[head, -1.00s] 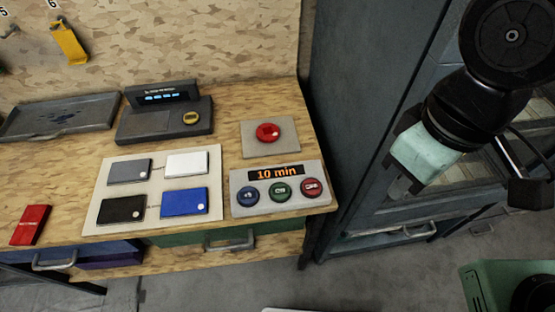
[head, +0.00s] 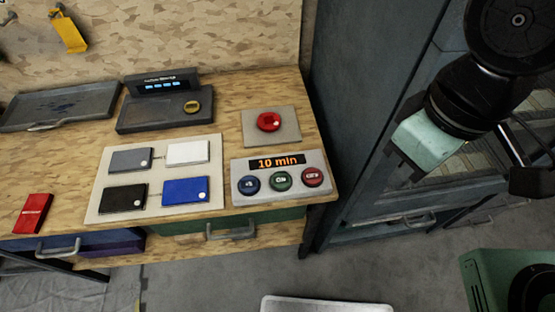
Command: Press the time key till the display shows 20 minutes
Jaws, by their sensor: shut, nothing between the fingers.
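A grey control box (head: 239,167) sits at the right front corner of the wooden workbench. Its display (head: 277,162) reads "10 min" in orange. The blue key's label looks like "+5"; the others are too small to read surely. My gripper (head: 396,162) is shut and empty, in the air to the right of the workbench, well apart from the box.
A red button (head: 268,121) on a grey plate stands behind the box. A dark console (head: 152,122) and a tray (head: 60,111) are at the back. A dark cabinet (head: 355,110) stands right of the bench.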

